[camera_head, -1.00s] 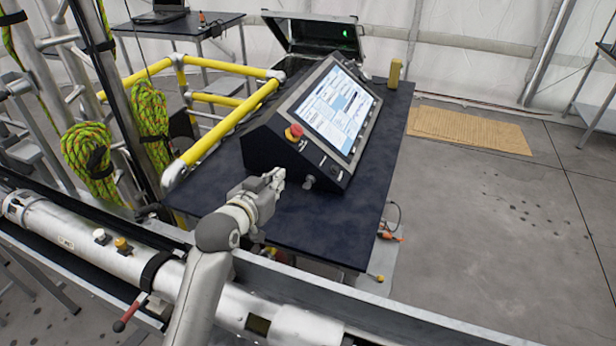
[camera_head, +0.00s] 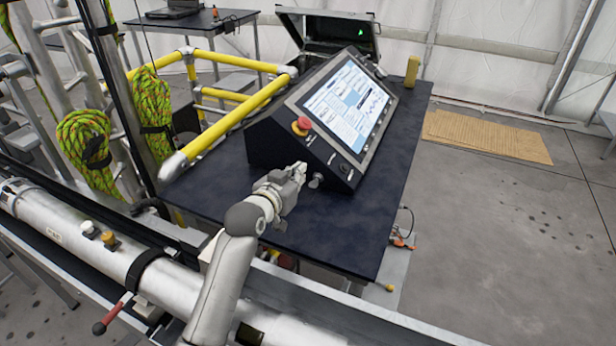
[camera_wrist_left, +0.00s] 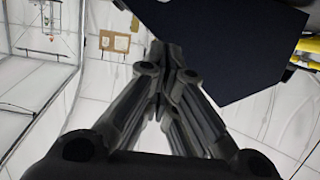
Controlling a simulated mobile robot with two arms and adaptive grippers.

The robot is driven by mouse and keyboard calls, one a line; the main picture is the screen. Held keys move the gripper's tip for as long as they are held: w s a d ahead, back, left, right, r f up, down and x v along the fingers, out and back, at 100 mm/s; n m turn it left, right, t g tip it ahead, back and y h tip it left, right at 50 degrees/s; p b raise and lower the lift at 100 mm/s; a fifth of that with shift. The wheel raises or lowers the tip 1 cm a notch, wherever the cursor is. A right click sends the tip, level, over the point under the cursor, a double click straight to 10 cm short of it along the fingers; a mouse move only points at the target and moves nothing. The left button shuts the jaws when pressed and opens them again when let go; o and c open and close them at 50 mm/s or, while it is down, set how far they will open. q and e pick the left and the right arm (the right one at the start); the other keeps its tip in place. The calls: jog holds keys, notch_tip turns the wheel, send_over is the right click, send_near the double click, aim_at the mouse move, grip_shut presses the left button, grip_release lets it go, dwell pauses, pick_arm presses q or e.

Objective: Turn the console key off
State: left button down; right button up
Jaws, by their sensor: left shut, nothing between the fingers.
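My left gripper (camera_head: 300,169) is shut and empty, just left of the key in the head view. I cannot tell whether it touches the key. In the left wrist view its fingers (camera_wrist_left: 163,75) are together, and the key is not visible there. My right gripper is not in view.
The dark table (camera_head: 340,236) has bare room in front of the console. Yellow rails (camera_head: 225,122) run along its left side. A silver tube (camera_head: 105,255) crosses in front. An open case (camera_head: 330,35) and a yellow block (camera_head: 412,71) are behind the console.

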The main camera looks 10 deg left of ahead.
pick_arm(q)
jog(key=p, duration=0.1)
send_over(314, 183)
jog(key=s+a, duration=0.1)
jog(key=s, duration=0.2)
jog(key=shift+w+a+f, duration=0.1)
jog(key=shift+w+f, duration=0.05)
jog(key=shift+f, duration=0.5)
jog(key=f, duration=0.3)
jog(key=shift+w+f+p, duration=0.15)
jog(key=shift+w+p, duration=0.1)
jog(key=shift+p, duration=0.15)
jog(key=shift+f, duration=0.55)
